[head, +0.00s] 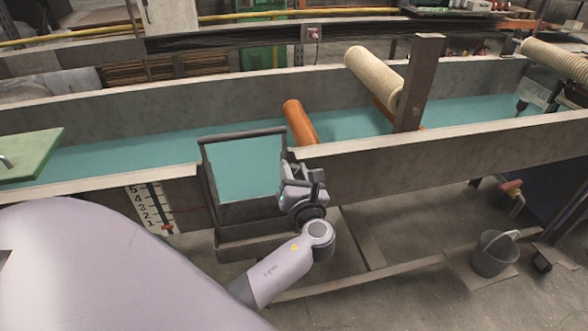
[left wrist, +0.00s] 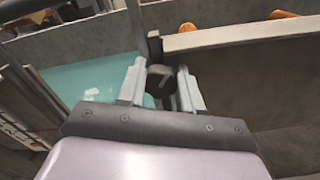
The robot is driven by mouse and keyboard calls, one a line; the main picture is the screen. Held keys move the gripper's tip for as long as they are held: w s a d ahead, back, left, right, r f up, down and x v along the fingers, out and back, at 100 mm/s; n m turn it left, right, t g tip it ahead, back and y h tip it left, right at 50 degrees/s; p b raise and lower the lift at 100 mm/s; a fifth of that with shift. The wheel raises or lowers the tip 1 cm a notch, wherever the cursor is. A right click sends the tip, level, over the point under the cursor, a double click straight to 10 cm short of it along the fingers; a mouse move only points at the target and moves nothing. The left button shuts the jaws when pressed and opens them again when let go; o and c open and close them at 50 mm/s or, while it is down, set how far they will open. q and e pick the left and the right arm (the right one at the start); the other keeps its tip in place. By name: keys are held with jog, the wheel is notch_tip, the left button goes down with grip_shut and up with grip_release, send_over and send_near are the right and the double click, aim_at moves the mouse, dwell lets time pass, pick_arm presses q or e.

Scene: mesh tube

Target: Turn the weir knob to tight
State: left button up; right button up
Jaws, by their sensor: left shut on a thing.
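The weir knob (left wrist: 160,82) is a small dark round knob with a lighter mark on its face, seen between my fingers in the left wrist view. My left gripper (head: 291,172) is at the right post of the dark weir frame (head: 240,134), on the near side of the tank; it also shows in the left wrist view (left wrist: 161,70). It is shut on the knob, one finger on each side. In the head view the gripper hides the knob. The mark's exact direction is hard to read. My right gripper is not in view.
A long grey tank (head: 440,143) holds blue-green water. An orange roller (head: 300,123) and a cream mesh tube (head: 373,76) lie across it near a brown upright post (head: 417,85). A scale board (head: 151,206) is at left. A bucket (head: 493,254) stands lower right.

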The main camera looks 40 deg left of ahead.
pick_arm(q)
jog(key=o, duration=0.8)
jog(key=shift+v, duration=3.55)
